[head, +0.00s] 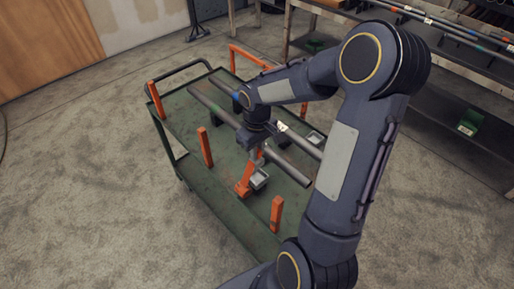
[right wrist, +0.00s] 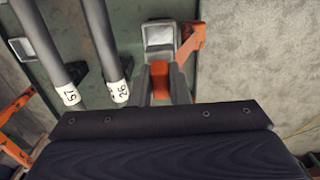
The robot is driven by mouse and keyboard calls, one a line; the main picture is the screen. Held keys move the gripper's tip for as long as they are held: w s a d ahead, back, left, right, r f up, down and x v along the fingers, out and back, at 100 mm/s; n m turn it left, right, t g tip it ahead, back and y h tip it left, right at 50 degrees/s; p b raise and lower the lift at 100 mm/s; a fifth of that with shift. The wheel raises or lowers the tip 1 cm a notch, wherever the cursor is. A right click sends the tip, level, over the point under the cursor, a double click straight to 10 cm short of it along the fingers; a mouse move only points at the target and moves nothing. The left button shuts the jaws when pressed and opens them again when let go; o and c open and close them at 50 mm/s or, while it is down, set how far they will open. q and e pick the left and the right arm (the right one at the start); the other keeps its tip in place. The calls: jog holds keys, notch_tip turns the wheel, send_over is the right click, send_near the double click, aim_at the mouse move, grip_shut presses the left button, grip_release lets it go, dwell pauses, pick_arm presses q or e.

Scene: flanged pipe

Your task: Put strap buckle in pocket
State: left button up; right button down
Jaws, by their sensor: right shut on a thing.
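My right gripper (head: 256,158) points down over the green cart, near its front pipe. In the right wrist view its fingers (right wrist: 167,84) are shut on an orange piece, which I take to be the strap buckle (right wrist: 178,84); the fingers hide part of it. An orange strap part (right wrist: 191,42) stands beside it and also shows in the head view (head: 243,187). A grey square pocket (right wrist: 159,34) lies just past the fingertips, and in the head view it is close to the gripper (head: 260,179). My left gripper is out of view.
Two grey pipes (head: 292,167) lie across the green cart (head: 222,163), with white numbered ends in the wrist view. Orange posts (head: 205,148) rise along the cart's edges. A second grey square piece (head: 316,138) sits farther right. A shelf with rods stands behind.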

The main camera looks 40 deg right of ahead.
aim_at(257, 167)
jog(key=shift+f+b, duration=2.6)
jog(key=shift+f, duration=0.95)
jog(key=shift+s, duration=0.1)
jog(key=shift+f+b, duration=0.5)
jog(key=shift+f, duration=0.1)
jog(key=c, duration=1.3)
grip_release()
jog(key=shift+r, duration=0.1)
notch_tip(257, 167, up, 7)
jog(key=shift+r, duration=0.35)
